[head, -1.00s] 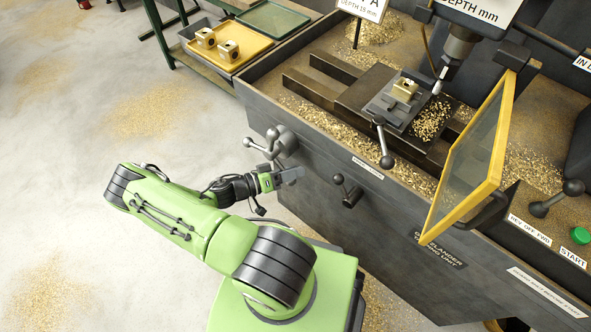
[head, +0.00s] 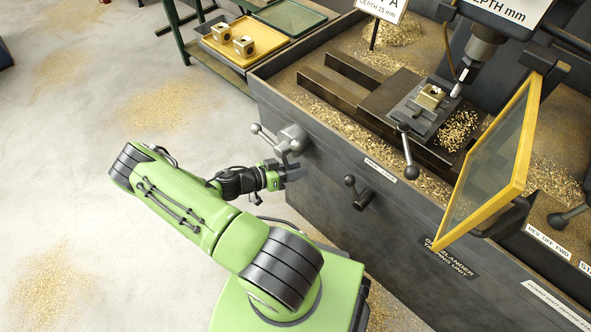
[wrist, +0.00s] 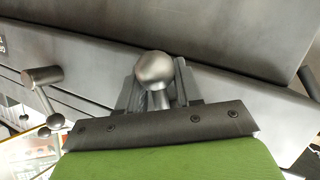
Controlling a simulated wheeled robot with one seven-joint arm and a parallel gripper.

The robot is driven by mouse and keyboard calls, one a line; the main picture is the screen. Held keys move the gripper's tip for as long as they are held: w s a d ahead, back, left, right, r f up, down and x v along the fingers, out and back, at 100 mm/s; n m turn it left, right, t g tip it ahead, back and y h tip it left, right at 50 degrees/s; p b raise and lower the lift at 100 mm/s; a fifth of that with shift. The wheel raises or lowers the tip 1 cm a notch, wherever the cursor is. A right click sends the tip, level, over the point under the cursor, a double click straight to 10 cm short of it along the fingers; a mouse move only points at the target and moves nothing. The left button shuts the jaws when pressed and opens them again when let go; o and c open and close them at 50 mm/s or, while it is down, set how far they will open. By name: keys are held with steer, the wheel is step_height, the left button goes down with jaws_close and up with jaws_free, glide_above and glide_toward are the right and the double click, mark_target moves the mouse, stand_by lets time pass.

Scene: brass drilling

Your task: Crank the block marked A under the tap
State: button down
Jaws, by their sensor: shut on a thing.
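A brass block (head: 430,97) sits in the vice (head: 408,118) on the machine bed. No letter on it can be read. The tap spindle (head: 466,72) hangs just to the right of the block, its pale tip close to it. A crank with ball-ended arms (head: 256,128) is on the machine's front left. My gripper (head: 291,172) is at its lower side, shut on one crank knob. In the wrist view, this round knob (wrist: 153,69) sits between the fingers, and another crank arm (wrist: 43,80) shows at left.
A second small crank (head: 361,194) and a ball lever (head: 407,150) stand right of my gripper. A yellow-framed guard (head: 480,180) stands open at right. A yellow tray (head: 268,22) holds two brass blocks at the back left. The floor at left is clear except for shavings.

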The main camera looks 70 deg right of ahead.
steer(key=shift+a+f, duration=0.1)
steer(key=shift+f, duration=0.1)
steer(key=c, duration=0.9)
jaws_free()
steer(key=shift+r, duration=0.1)
steer(key=shift+o, duration=0.2)
steer(key=p+v, duration=0.2)
steer(key=v, duration=1.3)
steer(key=shift+w+a+r, duration=0.15)
steer(key=shift+w+a, duration=0.05)
steer(key=shift+w, duration=0.15)
steer(key=shift+c, duration=0.4)
